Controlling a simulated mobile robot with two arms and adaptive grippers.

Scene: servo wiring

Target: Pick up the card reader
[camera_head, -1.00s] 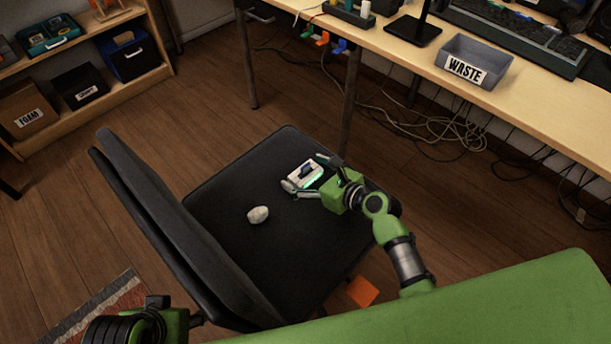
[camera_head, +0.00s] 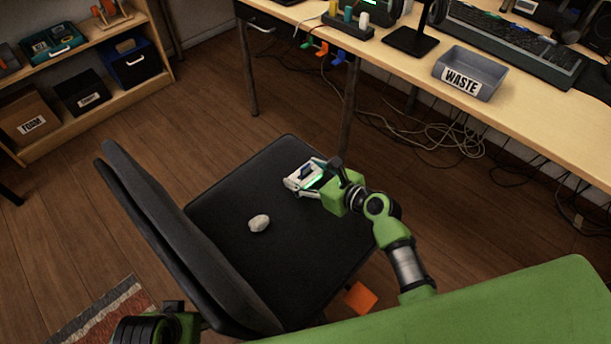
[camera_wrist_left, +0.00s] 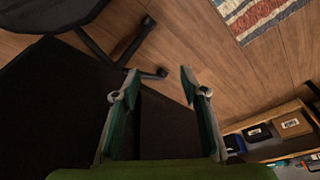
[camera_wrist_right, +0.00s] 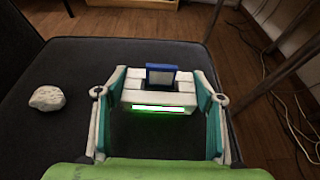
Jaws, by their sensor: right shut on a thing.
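The card reader (camera_head: 303,177) is a small white box with a blue card standing in its top and a lit green strip on its side. It is at the far part of the black chair seat (camera_head: 225,205). My right gripper (camera_head: 309,178) is shut on it, with a finger on each side; the right wrist view shows the reader (camera_wrist_right: 160,98) between the fingers (camera_wrist_right: 159,95). I cannot tell whether it is clear of the seat. My left gripper (camera_wrist_left: 158,88) is open and empty, away from the reader.
A crumpled white lump (camera_head: 259,223) lies on the seat, left of the reader. The chair's backrest (camera_head: 170,225) rises at the left. A desk (camera_head: 540,125) with a grey WASTE bin (camera_head: 470,75) stands beyond, cables hanging below it. Shelves (camera_head: 85,105) stand at the back left.

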